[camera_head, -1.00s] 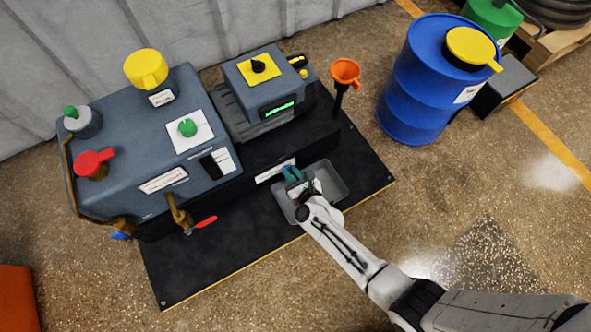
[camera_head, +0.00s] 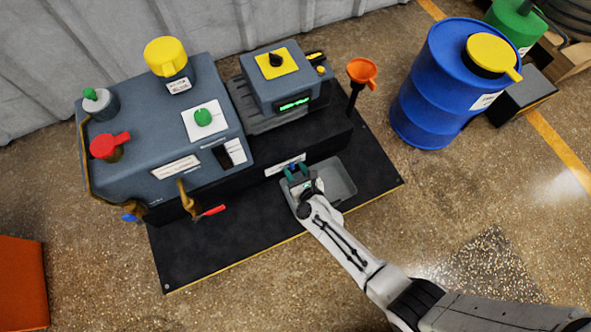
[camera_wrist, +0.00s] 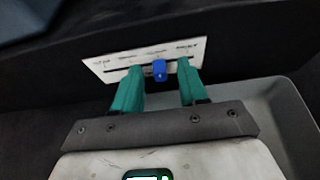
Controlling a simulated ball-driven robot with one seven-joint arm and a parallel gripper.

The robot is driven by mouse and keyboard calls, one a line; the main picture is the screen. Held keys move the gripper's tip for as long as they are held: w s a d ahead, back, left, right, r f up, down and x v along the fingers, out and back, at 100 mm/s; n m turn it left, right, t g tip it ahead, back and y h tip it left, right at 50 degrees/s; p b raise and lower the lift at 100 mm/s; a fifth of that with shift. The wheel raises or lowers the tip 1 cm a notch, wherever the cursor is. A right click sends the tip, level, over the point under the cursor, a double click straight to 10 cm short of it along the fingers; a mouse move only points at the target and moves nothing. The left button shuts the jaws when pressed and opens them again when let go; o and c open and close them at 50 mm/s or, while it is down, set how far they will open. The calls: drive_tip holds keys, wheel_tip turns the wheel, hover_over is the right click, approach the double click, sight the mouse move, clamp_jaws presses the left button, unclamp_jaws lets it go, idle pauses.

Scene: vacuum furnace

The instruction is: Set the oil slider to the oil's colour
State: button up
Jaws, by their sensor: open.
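The oil slider is a small blue knob (camera_wrist: 160,70) in a dark slot on a white scale plate (camera_wrist: 118,64). In the wrist view it sits right of the slot's middle. The plate's printed labels are too blurred to read. In the head view the plate (camera_head: 279,167) is on the black front face of the pump unit. My gripper (camera_wrist: 160,82) is open, its teal fingers on either side of the knob with gaps between. It also shows in the head view (camera_head: 297,172). I cannot make out the oil's colour in either view.
A grey tray (camera_head: 340,188) lies below the plate, under my gripper. The machine (camera_head: 140,160) carries a red-handled valve (camera_head: 210,211) at left front. An orange funnel (camera_head: 362,72) and a blue drum (camera_head: 440,95) stand to the right. The floor in front is clear.

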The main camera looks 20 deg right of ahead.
drive_tip(key=p+v, duration=0.3)
drive_tip(key=v, duration=0.7)
drive_tip(key=shift+s+r, duration=0.2)
drive_tip(key=shift+s, duration=0.1)
